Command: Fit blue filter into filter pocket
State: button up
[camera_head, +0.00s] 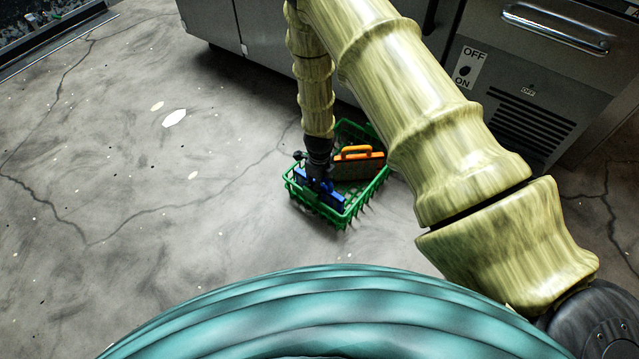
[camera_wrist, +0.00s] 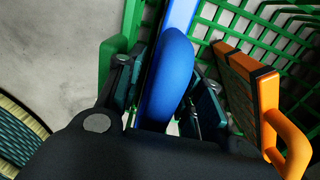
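The blue filter (camera_wrist: 178,12) stands in the green basket (camera_head: 347,218) on the floor, at the basket's near left side; it also shows in the head view (camera_head: 328,197). Its rounded blue handle (camera_wrist: 172,75) points up toward the wrist camera. My gripper (camera_wrist: 165,95) reaches down into the basket with one finger on each side of this handle. The fingers look very close to the handle, but I cannot tell whether they press on it. In the head view my gripper (camera_head: 319,172) hides part of the filter. I cannot make out a filter pocket in either view.
An orange-framed filter with an orange handle (camera_head: 356,152) stands in the same basket, right of my gripper. Behind the basket are grey metal cabinets (camera_head: 275,30) and a unit with an OFF/ON switch (camera_head: 467,69) and vent slots. The floor (camera_head: 150,190) to the left is open.

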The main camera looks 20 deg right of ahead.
jog(key=shift+f+b, duration=0.2)
jog(key=shift+b, duration=0.35)
notch_tip(320, 180, up, 11)
jog(key=p, duration=0.5)
jog(key=shift+r+p, duration=0.1)
jog(key=shift+p, duration=0.25)
jog(key=shift+s, duration=0.1)
